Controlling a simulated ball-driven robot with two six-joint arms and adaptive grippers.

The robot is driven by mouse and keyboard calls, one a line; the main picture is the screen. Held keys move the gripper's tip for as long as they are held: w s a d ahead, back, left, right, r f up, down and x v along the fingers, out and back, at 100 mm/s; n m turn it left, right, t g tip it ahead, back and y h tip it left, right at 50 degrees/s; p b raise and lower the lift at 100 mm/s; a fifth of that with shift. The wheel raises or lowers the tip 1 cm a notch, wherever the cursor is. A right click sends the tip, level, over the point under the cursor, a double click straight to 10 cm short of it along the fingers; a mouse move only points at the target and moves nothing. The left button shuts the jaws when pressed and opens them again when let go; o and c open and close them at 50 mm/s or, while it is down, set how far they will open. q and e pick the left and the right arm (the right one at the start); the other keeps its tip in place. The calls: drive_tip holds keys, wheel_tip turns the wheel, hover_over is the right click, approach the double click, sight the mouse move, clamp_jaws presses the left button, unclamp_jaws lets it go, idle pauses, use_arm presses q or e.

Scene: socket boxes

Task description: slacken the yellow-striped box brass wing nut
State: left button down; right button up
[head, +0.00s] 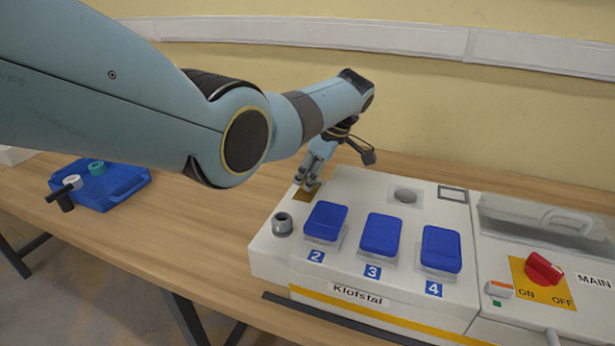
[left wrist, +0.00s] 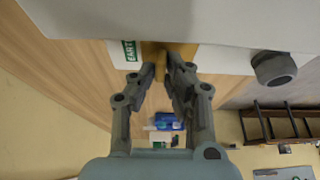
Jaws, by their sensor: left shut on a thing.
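The yellow-striped box (head: 270,258) is white, with a yellow stripe along its lower front and blue covers numbered 2, 3 and 4. My left gripper (head: 309,186) is at the box's far left corner, over a small brass-coloured plate (head: 303,194). In the left wrist view the fingers of the gripper (left wrist: 165,66) are closed on the brass wing nut (left wrist: 160,62), next to a green EARTH label (left wrist: 130,50). The fingers hide much of the nut, so its angle is unclear. The nut cannot be made out in the head view. My right gripper is not in view.
A grey round fitting (head: 282,224) sticks out near the box's left edge. At right is a unit with a red MAIN switch (head: 543,268). Bare wooden table (head: 200,230) lies between.

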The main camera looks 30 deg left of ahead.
use_arm(q)
drive_tip(key=c, duration=1.4)
unclamp_jaws()
drive_tip(key=shift+r, duration=0.1)
drive_tip(key=v, duration=1.1)
drive_tip(key=shift+d+r, duration=0.15)
drive_tip(key=shift+r, duration=0.25)
